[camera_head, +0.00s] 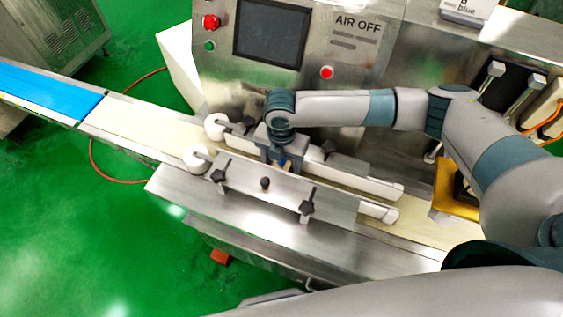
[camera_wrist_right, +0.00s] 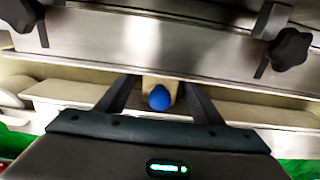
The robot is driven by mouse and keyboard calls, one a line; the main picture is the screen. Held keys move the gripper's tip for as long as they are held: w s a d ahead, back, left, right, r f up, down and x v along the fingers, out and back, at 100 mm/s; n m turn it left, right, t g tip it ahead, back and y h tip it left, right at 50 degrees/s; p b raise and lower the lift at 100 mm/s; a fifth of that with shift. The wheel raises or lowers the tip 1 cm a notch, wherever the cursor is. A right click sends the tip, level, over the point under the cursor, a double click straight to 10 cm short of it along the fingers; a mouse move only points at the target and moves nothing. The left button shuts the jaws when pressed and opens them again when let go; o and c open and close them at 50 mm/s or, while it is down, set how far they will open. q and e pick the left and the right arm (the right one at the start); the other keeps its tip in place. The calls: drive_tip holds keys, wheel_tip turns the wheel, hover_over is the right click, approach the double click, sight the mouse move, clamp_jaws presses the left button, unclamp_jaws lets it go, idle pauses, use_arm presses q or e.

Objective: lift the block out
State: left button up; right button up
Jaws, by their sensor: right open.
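The block shows in the right wrist view as a small beige piece with a rounded blue end (camera_wrist_right: 158,97). It sits low in the channel between the two guide rails. In the head view only a bit of blue (camera_head: 285,161) shows, under my right gripper (camera_head: 280,160). In the wrist view the fingers of my right gripper (camera_wrist_right: 160,84) are open, one on each side of the block. I cannot tell whether either finger touches it. The block's lower part is hidden. My left gripper is in neither view.
The cream conveyor belt (camera_head: 145,124) runs between a near steel guide plate (camera_head: 285,190) with black knobs and a far white rail (camera_head: 365,178). The machine's control panel (camera_head: 300,30) stands close behind. A yellow part (camera_head: 450,195) is at the right.

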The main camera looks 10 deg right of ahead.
drive_tip(key=c, duration=1.2)
drive_tip(key=shift+r, duration=0.1)
drive_tip(key=shift+r, duration=0.1)
drive_tip(key=shift+r+p, duration=4.25)
drive_tip(key=shift+r, duration=0.1)
